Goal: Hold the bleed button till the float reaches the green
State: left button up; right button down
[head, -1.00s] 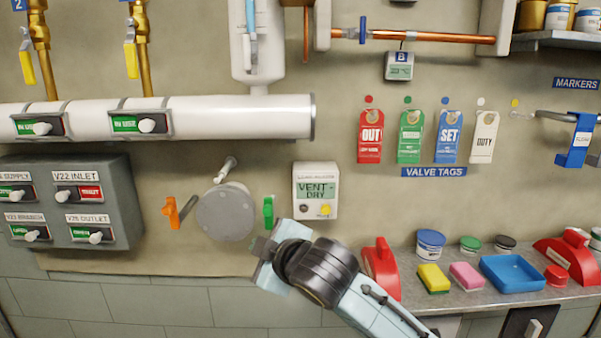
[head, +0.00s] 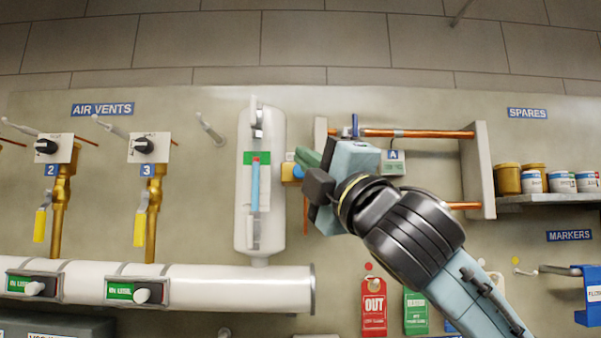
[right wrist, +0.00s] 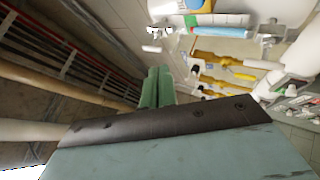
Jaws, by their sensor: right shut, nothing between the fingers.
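A white upright vessel (head: 244,215) hangs on the wall in the head view, with a gauge on its front. A yellow and blue fitting (head: 289,172), possibly the bleed button, is beside the vessel, partly hidden by my right gripper. My right gripper (head: 306,158) is shut and empty, its green fingers close to that fitting; I cannot tell whether they touch it. The fingers (right wrist: 157,87) point forward in the right wrist view. My left gripper is not in view.
Copper pipes (head: 430,133) and a box labelled A (head: 393,160) are behind and right of my right gripper. A thick white pipe (head: 210,285) runs below the vessel. Brass air-vent valves (head: 153,195) stand at left. A shelf of pots (head: 540,203) is at right.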

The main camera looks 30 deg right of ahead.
jog(key=shift+w, duration=0.1)
jog(key=w+d, duration=0.4)
jog(key=w, duration=0.3)
jog(key=shift+w+d, duration=0.25)
jog(key=shift+d, duration=0.05)
dwell(2.1)
jog(key=shift+w+d+p, duration=0.2)
jog(key=shift+w+p, duration=0.1)
jog(key=shift+w, duration=0.05)
